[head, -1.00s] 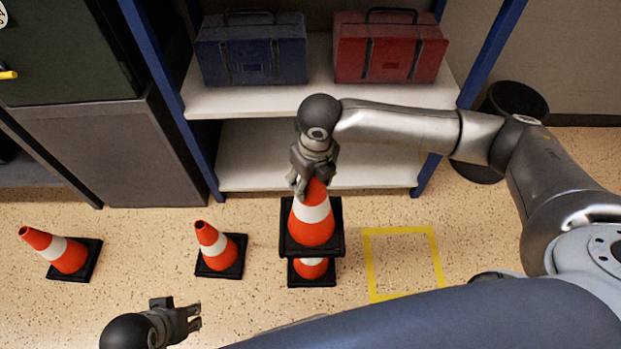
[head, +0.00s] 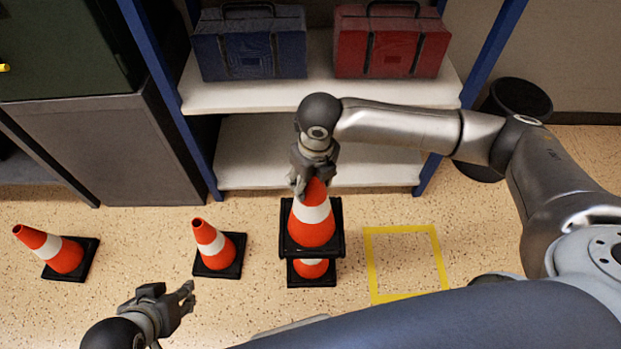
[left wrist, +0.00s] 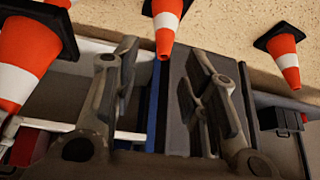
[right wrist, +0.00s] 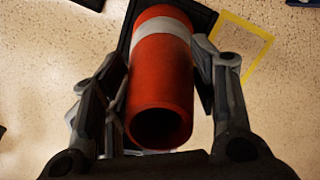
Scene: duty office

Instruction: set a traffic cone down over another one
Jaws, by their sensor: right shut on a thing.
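My right gripper (head: 312,180) is shut on the top of an orange and white traffic cone (head: 311,227) with a black square base. It holds this cone upright, directly above a second cone (head: 310,270) on the floor. The held cone hides the lower cone's top; whether they touch, I cannot tell. In the right wrist view the held cone (right wrist: 160,85) lies between the fingers, its open top towards the camera. My left gripper (head: 188,297) is open and empty, low at the left of the head view; its parted fingers show in the left wrist view (left wrist: 165,85).
Two more cones stand on the floor to the left, one nearer (head: 211,245) and one farther (head: 62,255). A yellow taped square (head: 405,262) on the right is empty. Behind are a shelf (head: 240,95) with blue (head: 250,45) and red (head: 388,45) toolboxes, and a black bin (head: 520,97).

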